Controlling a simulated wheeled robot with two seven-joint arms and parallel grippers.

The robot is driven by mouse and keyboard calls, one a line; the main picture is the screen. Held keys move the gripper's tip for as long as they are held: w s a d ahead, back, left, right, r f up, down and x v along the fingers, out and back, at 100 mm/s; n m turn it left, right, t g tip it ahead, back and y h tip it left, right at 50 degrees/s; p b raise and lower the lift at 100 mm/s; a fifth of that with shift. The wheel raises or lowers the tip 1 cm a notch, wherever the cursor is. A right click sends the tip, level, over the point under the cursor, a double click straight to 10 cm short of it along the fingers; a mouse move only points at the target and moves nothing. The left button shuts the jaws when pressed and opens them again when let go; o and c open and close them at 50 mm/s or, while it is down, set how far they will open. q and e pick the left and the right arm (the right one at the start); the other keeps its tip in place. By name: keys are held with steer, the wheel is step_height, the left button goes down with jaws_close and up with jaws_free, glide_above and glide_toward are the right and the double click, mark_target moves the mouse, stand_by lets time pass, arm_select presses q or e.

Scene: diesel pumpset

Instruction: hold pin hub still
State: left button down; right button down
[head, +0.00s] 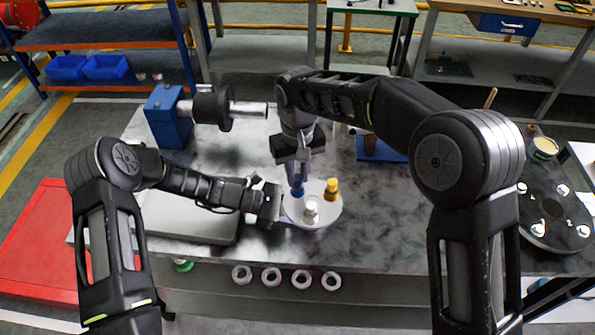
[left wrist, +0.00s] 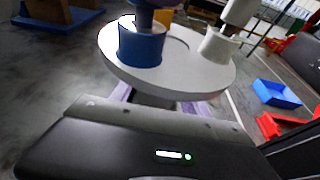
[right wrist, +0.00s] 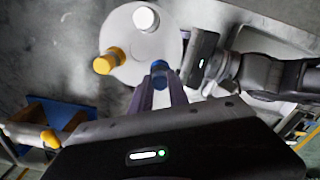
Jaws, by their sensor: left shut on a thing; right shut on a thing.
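The pin hub (head: 325,218) is a pale round disc with upright coloured pieces on it, at the front middle of the bench. It also shows in the left wrist view (left wrist: 195,78) and the right wrist view (right wrist: 130,42). My left gripper (head: 279,205) is shut on the hub from its left side; the exact grip below the disc is partly hidden. A blue sleeve (left wrist: 141,45), a yellow one (right wrist: 106,62) and a white one (right wrist: 145,18) stand on the disc. My right gripper (head: 297,172) comes from above and is shut on the blue sleeve.
A flat grey plate (head: 195,225) lies on the left. A dark round plate (head: 555,215) stands on the right.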

mark_target(298, 177)
steer(key=shift+f, duration=0.1)
steer(key=c, duration=1.2)
jaws_free()
step_height(298, 177, up, 12)
steer(key=shift+r, duration=0.1)
arm_select(q)
steer(key=shift+c, duration=2.3)
jaws_free()
steer(key=v, duration=1.2)
